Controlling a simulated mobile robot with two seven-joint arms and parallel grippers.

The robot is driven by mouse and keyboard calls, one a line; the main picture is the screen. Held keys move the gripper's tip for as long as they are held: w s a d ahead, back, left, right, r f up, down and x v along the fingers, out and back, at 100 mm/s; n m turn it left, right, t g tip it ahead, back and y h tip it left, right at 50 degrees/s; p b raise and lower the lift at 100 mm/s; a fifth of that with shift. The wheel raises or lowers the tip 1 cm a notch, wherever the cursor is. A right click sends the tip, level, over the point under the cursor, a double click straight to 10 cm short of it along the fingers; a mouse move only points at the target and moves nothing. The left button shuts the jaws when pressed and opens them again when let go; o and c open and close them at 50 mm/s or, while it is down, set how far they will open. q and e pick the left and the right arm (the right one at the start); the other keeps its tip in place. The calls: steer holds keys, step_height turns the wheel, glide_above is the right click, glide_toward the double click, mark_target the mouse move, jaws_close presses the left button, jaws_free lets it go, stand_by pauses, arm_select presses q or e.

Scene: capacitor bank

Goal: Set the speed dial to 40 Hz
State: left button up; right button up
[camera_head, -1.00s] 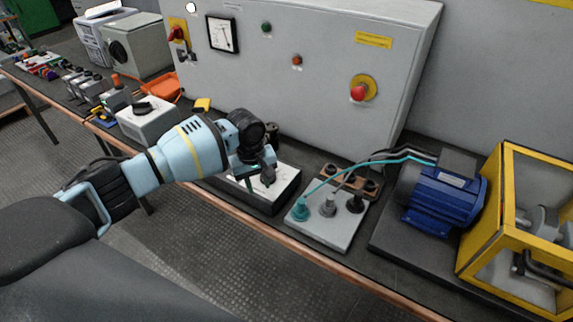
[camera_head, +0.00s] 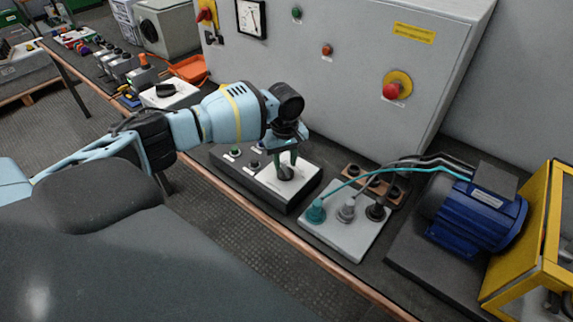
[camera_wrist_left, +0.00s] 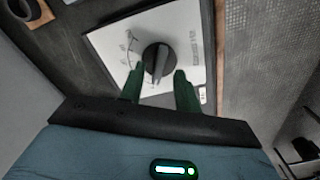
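The speed dial is a round black knob (camera_wrist_left: 156,62) with a pale pointer bar, on a white scale plate (camera_wrist_left: 192,45) in the left wrist view. The scale's figures are too small to read. In the head view the dial (camera_head: 285,173) sits at the right end of a low control box (camera_head: 262,193). My left gripper (camera_head: 290,158) points down at the dial with its green fingers. In the left wrist view its fingertips (camera_wrist_left: 158,80) are apart, one to each side of the dial's near edge; contact cannot be told. My right gripper is not in view.
Green and black buttons (camera_head: 236,153) sit left of the dial. A terminal board (camera_head: 340,235) with cables and a blue motor (camera_head: 477,222) stand to the right. Behind is a grey cabinet (camera_head: 345,95) with a red emergency button (camera_head: 391,90) and a meter (camera_head: 251,18).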

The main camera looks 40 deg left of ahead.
arm_select(q)
steer(key=shift+f, duration=0.95)
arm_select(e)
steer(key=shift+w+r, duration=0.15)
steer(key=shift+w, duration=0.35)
arm_select(q)
jaws_close()
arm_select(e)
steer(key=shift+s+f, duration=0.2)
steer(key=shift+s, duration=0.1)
